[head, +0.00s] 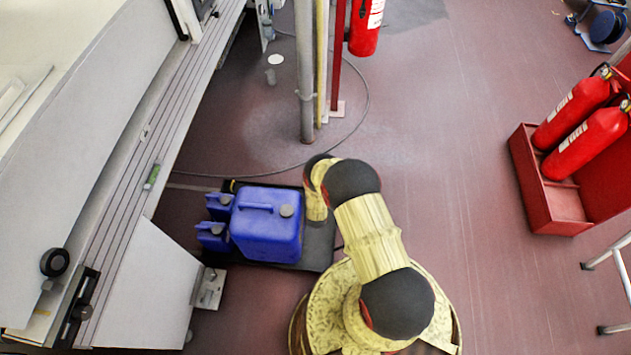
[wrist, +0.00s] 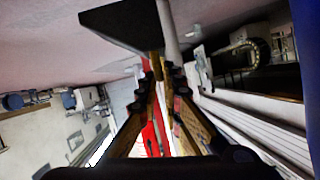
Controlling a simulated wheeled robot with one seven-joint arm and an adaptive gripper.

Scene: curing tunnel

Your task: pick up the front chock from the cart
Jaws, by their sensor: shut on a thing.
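The cart (head: 318,246) is a low black platform beside the grey machine in the head view, with blue canisters on it. My arm reaches down over its right end, and my gripper is hidden there behind my own wrist. In the wrist view my gripper (wrist: 157,68) has its two fingers closed together at the tips on a dark wedge, the chock (wrist: 122,24). The wedge extends up and left from the fingertips. I cannot tell whether it touches the cart. The chock is not visible in the head view.
A large blue canister (head: 266,224) and two small ones stand on the cart, close left of my arm. A grey post (head: 305,75) and a yellow one rise behind it. A red extinguisher stand (head: 550,195) is at right. Open floor lies between.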

